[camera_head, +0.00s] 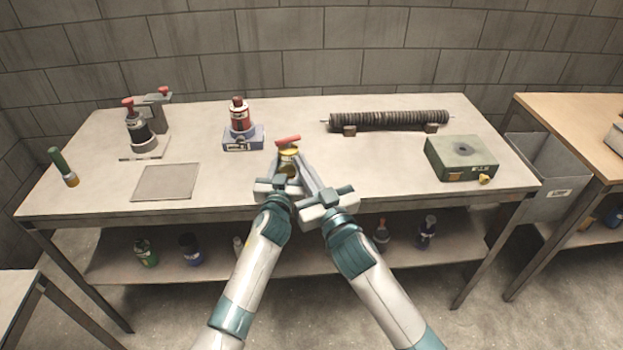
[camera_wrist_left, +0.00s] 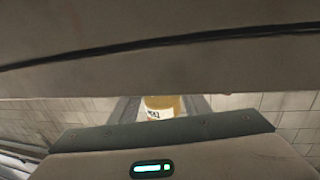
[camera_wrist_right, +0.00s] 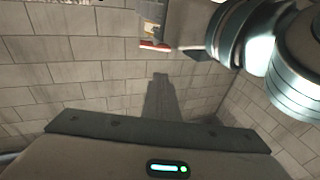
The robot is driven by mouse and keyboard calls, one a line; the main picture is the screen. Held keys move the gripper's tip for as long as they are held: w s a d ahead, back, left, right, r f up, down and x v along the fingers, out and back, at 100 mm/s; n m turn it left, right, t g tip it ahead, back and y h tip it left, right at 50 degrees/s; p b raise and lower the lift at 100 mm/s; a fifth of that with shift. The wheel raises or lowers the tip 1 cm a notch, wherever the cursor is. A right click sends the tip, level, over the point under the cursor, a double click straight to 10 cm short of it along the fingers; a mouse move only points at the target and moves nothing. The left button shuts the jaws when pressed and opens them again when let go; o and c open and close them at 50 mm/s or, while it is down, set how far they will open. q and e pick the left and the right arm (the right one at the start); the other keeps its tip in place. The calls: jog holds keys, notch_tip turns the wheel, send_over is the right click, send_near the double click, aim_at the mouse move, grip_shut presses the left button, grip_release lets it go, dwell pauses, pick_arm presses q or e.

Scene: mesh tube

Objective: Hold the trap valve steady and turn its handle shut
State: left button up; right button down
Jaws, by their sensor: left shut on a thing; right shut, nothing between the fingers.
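The trap valve (camera_head: 288,156) has a brass-yellow body and a red bar handle (camera_head: 288,140) on top, lying roughly left to right across it. My left gripper (camera_head: 284,172) is shut on the valve body near the table's front. The left wrist view shows the yellow body with a white label (camera_wrist_left: 160,108) between the fingers. My right gripper (camera_head: 300,158) is shut and empty, its tips close to the right side of the valve. The right wrist view shows the red handle (camera_wrist_right: 155,44) near the top. Whether the right fingertips touch the valve I cannot tell.
A ribbed dark tube (camera_head: 388,121) lies at the back right, beside a green box (camera_head: 462,158).

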pick_arm(q)
jog(key=shift+a, duration=0.1)
pick_arm(e)
jog(key=shift+v, duration=2)
pick_arm(q)
jog(key=o, duration=1.2)
jog(key=shift+o, duration=0.2)
jog(key=s+a, duration=0.2)
jog(key=s, duration=0.9)
jog(key=shift+s+a, duration=0.15)
jog(key=shift+s, duration=0.25)
jog(key=shift+f, duration=0.1)
